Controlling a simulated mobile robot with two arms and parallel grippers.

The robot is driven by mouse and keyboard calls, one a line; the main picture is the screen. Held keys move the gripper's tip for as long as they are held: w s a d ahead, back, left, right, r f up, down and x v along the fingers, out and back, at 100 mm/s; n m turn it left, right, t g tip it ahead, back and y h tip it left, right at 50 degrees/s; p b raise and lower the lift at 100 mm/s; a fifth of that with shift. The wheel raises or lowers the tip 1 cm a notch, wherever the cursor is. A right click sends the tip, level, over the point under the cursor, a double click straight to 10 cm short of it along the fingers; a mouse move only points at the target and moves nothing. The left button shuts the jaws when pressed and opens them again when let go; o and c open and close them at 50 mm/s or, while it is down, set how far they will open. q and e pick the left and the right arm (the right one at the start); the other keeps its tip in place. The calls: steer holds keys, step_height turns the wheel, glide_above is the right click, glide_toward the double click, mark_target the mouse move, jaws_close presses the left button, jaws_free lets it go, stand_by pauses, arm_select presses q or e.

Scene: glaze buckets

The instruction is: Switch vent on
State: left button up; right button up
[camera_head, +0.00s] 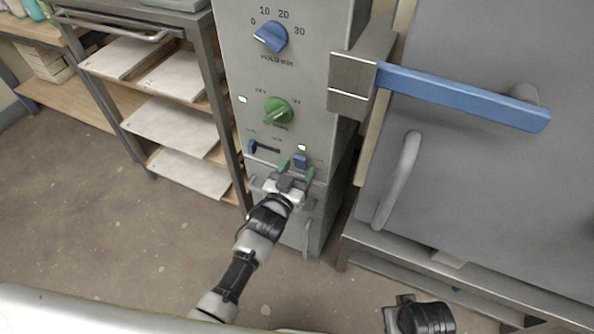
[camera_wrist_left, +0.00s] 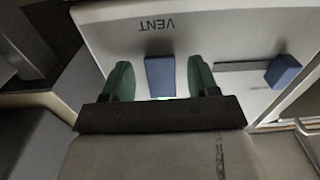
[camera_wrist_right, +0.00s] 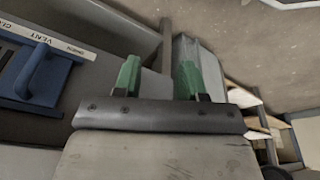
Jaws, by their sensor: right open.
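The grey control panel (camera_head: 265,75) stands upright in the head view. Its right-hand blue switch (camera_head: 300,162) sits low on it, below a small pale light (camera_head: 302,147). In the left wrist view the word VENT (camera_wrist_left: 157,25) appears upside down beside this blue switch (camera_wrist_left: 160,77). My left gripper (camera_head: 297,171) is open, with its green fingertips on either side of the switch; the left wrist view shows a gap on both sides (camera_wrist_left: 161,80). Whether the switch is on is unclear. My right gripper (camera_wrist_right: 158,80) is open and empty, away from the panel.
Another blue switch (camera_head: 251,147), a green knob (camera_head: 279,111) and a blue knob (camera_head: 271,37) are on the panel. A grey door with a blue lever (camera_head: 465,95) stands to the right. A shelf rack (camera_head: 170,125) stands left. The floor in front is clear.

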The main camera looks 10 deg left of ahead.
arm_select(q)
steer(key=shift+s+a, duration=0.1)
steer(key=shift+s, duration=0.2)
steer(key=p+v, duration=0.2)
steer(key=v, duration=0.8)
arm_select(e)
step_height(320, 180, down, 6)
steer(key=s, duration=0.1)
steer(key=shift+f, duration=0.2)
arm_select(q)
steer(key=shift+s, duration=0.1)
